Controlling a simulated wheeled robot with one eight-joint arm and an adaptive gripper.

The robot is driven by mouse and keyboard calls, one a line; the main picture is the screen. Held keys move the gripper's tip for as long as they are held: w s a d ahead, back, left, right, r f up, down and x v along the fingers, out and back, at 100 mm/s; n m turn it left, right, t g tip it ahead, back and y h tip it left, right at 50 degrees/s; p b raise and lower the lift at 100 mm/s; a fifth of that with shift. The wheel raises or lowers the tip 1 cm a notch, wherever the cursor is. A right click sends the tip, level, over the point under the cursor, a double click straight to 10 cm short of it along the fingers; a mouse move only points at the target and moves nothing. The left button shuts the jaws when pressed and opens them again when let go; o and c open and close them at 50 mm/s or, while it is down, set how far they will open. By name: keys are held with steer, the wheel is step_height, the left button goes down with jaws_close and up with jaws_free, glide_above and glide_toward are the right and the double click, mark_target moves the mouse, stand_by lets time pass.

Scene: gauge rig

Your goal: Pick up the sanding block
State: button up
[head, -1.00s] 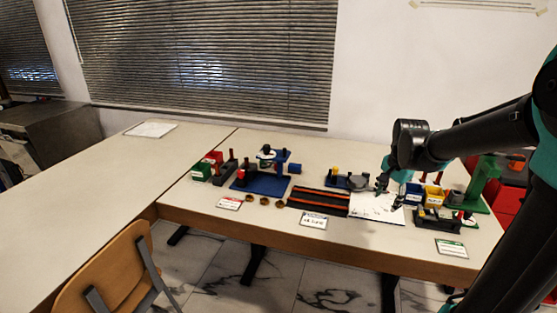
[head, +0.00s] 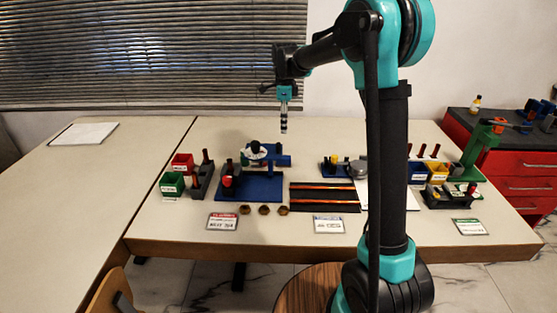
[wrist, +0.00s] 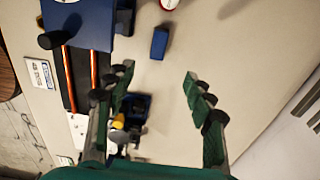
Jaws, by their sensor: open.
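A small blue block (head: 283,161), which I take for the sanding block, lies on the table beside the blue fixture. In the wrist view the blue block (wrist: 159,43) lies alone on bare table, ahead of the fingertips and roughly between their lines. My gripper (head: 284,126) hangs pointing down above the back of the table, over the block's side of the fixture. In the wrist view my gripper (wrist: 158,80) has its fingers wide apart with nothing between them.
The blue fixture plate (head: 262,189) stands just left of the block. A black tray with orange strips (head: 324,197) lies in front. Red and green bins (head: 172,184) stand at left. Bare table lies behind the block. My arm hides part of the table's right side.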

mark_target(284, 157)
step_height(284, 157, down, 16)
steer(key=shift+s+f, duration=0.1)
steer(key=shift+f, duration=0.05)
stand_by(0.5)
jaws_close()
